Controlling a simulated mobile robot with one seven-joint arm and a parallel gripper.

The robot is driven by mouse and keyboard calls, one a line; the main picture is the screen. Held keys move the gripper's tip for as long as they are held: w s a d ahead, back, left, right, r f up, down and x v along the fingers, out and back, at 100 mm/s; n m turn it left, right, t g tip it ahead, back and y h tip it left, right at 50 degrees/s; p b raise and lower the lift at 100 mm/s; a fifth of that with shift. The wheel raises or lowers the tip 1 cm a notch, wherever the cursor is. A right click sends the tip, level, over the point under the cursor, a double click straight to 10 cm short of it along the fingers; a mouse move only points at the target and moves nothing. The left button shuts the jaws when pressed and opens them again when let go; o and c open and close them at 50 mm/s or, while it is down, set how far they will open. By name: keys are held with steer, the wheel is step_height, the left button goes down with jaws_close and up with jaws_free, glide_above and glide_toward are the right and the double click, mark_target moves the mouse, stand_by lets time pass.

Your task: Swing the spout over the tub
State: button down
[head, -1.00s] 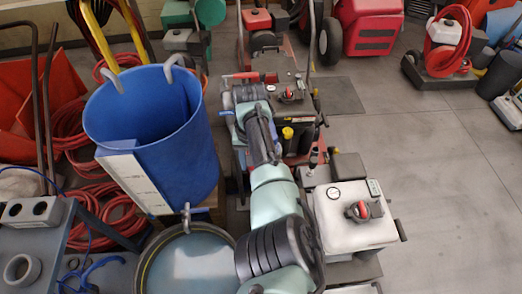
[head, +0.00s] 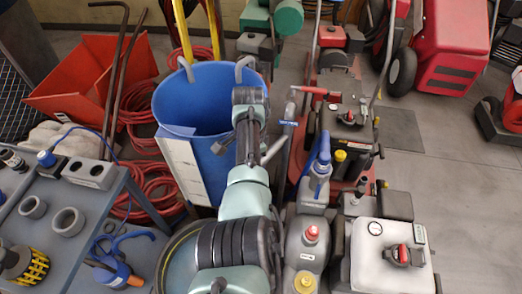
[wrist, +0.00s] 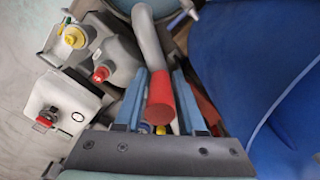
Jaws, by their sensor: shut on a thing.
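The spout (wrist: 160,97) is a grey bent pipe with a red end sleeve, seen in the wrist view. The blue fingers of my gripper (wrist: 158,82) stand on either side of the red sleeve and are shut on it. The large blue tub (wrist: 242,70) is at the right of that view, with the sleeve left of its wall. In the head view the tub (head: 212,95) stands left of centre, with grey hooks on its rim. My arm's end overlaps the tub's right side there. The fingers and the red sleeve are hidden in the head view.
A white-tanked machine (head: 372,255) and a grey unit with a red cap (head: 305,255) stand right of my arm. A blue-grey bench (head: 40,235) is at the left. Red hoses (head: 150,180) lie between bench and tub. Open floor lies at the right.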

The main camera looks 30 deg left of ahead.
steer(key=shift+w+a+r+b, duration=0.15)
steer(key=shift+a+b, duration=0.15)
steer(key=shift+a, duration=0.3)
steer(key=c, duration=0.7)
jaws_free()
steer(key=shift+o, duration=0.2)
step_height(320, 180, up, 13)
steer(key=p, duration=0.1)
steer(key=shift+p, duration=0.4)
